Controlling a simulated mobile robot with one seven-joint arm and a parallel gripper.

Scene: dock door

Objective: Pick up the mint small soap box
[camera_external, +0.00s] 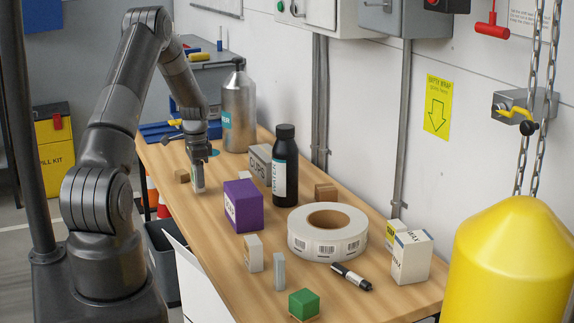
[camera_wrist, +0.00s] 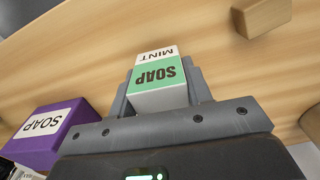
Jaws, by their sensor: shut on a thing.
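The mint small soap box (camera_wrist: 158,75), white and green with the words MINT and SOAP, sits between the fingers of my gripper (camera_wrist: 158,90) in the wrist view. My gripper is shut on it. In the external view my gripper (camera_external: 197,160) points down at the far left part of the table, with the pale box (camera_external: 198,182) upright below it. I cannot tell whether the box's bottom touches the table. A larger purple soap box (camera_external: 243,205) stands to the right and nearer the camera; it also shows at the left of the wrist view (camera_wrist: 45,130).
A wooden block (camera_external: 182,176) lies close to my gripper. A grey box (camera_external: 260,160), a dark bottle (camera_external: 285,165) and a metal bottle (camera_external: 238,110) stand behind. A label roll (camera_external: 327,231), small boxes, a marker (camera_external: 351,277) and a green block (camera_external: 304,304) occupy the near table (camera_external: 215,240).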

